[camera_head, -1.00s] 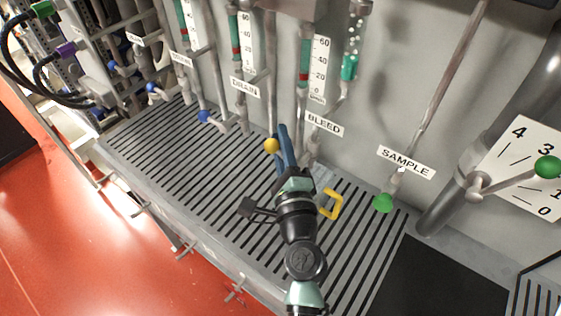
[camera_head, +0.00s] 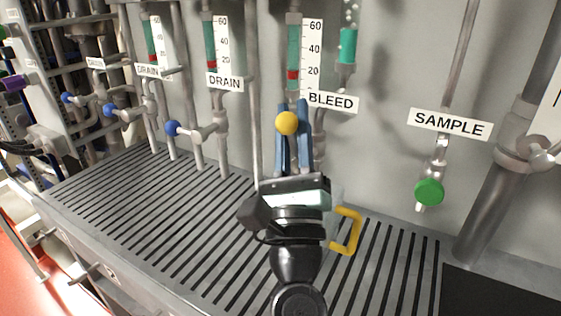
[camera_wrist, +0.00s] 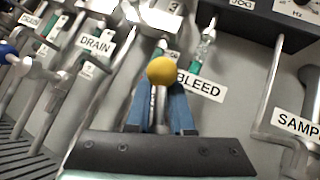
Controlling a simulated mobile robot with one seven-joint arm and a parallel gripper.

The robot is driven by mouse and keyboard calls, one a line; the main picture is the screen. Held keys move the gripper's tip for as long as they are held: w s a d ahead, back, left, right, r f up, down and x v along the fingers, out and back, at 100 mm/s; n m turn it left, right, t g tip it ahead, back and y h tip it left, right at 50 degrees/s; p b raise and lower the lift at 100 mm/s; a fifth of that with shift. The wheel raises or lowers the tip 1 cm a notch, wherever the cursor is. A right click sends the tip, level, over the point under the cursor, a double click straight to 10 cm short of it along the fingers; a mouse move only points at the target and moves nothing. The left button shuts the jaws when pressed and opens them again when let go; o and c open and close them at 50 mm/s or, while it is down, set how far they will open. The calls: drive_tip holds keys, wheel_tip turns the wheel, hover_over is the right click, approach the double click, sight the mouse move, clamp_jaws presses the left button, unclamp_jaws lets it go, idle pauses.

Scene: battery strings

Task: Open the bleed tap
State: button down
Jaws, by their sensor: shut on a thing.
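The bleed tap's yellow round knob (camera_head: 287,123) stands below and left of the BLEED label (camera_head: 331,102), in front of the grey panel. My gripper (camera_head: 292,104) has its two blue fingers on either side of the knob, shut on it. In the wrist view the yellow knob (camera_wrist: 162,70) shows at the tips of the blue fingers, with a metal stem between them. The tap's body is mostly hidden behind the fingers.
A slotted grey tray (camera_head: 150,210) runs below the taps. Blue-knobbed drain taps (camera_head: 172,128) stand to the left. A green-knobbed sample tap (camera_head: 429,191) hangs to the right. A yellow handle-shaped piece (camera_head: 350,232) shows beside my wrist.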

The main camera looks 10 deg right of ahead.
drive_tip(key=shift+s+d+r+m+g+h+b, duration=0.1)
drive_tip(key=shift+s+d+r+m+h+b, duration=0.1)
drive_tip(key=shift+m+h+b, duration=1.15)
drive_tip(key=shift+s+d+r+m+g+h+b, duration=0.1)
drive_tip(key=shift+s+d+m+h+b, duration=0.15)
drive_tip(key=shift+m+h+b, duration=1.05)
drive_tip(key=shift+s+d+r+m+g+h+b, duration=0.1)
drive_tip(key=shift+s+d+m+h+b, duration=0.1)
drive_tip(key=shift+m+h+b, duration=1.1)
drive_tip(key=shift+r+m+h+p, duration=0.1)
drive_tip(key=shift+m+h+p, duration=0.25)
drive_tip(key=shift+m+h, duration=0.25)
drive_tip(key=c, duration=0.9)
unclamp_jaws()
drive_tip(key=shift+y, duration=0.35)
drive_tip(key=shift+b+v, duration=2.2)
drive_tip(key=shift+v, duration=4.35)
